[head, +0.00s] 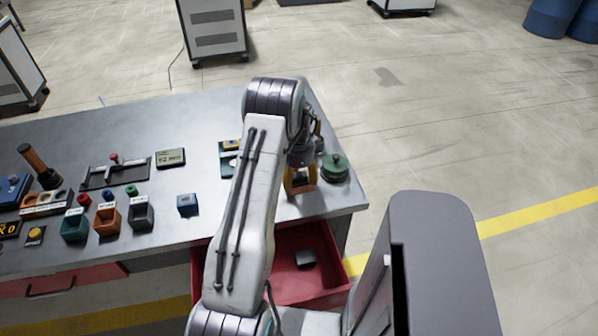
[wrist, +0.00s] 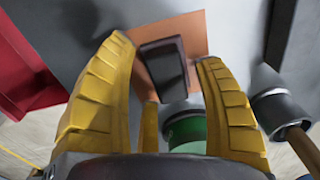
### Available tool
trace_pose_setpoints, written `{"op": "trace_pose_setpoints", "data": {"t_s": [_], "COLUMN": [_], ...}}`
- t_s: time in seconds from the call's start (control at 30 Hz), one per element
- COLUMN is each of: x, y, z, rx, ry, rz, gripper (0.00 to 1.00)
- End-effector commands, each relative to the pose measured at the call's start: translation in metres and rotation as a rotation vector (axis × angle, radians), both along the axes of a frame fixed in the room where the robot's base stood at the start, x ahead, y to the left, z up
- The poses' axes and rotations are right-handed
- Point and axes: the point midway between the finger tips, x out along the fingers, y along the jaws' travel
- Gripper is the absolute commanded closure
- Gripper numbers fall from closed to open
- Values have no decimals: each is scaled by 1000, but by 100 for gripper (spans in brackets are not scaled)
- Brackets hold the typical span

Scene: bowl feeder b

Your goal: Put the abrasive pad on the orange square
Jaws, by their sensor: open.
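A dark block, which looks like the abrasive pad (wrist: 164,62), appears to lie on the orange square (wrist: 196,32) in the wrist view, slightly turned to it. I cannot tell whether all of its underside rests on the square. My gripper (wrist: 168,48) is open, its yellow fingers apart on either side of the block with gaps showing. In the head view my gripper (head: 300,180) is low at the table's right end, and my arm hides much of this spot.
A green round object (head: 335,168) stands close right of my gripper. The open red drawer (head: 285,285) below holds a dark block (head: 306,259). A blue cube (head: 187,204), small coloured bins (head: 108,219) and a display box (head: 170,157) stand left on the grey table (head: 200,120).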

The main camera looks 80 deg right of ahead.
Motion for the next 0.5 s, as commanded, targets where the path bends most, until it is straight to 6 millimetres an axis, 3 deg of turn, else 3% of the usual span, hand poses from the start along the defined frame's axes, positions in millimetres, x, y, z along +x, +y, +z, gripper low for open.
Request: {"op": "trace_pose_setpoints", "data": {"t_s": [0.17,0.5], "x": [0,-1], "y": [-1,0], "z": [14,62], "rx": [-4,-6], "ry": [0,1], "rz": [0,0], "gripper": [37,37]}}
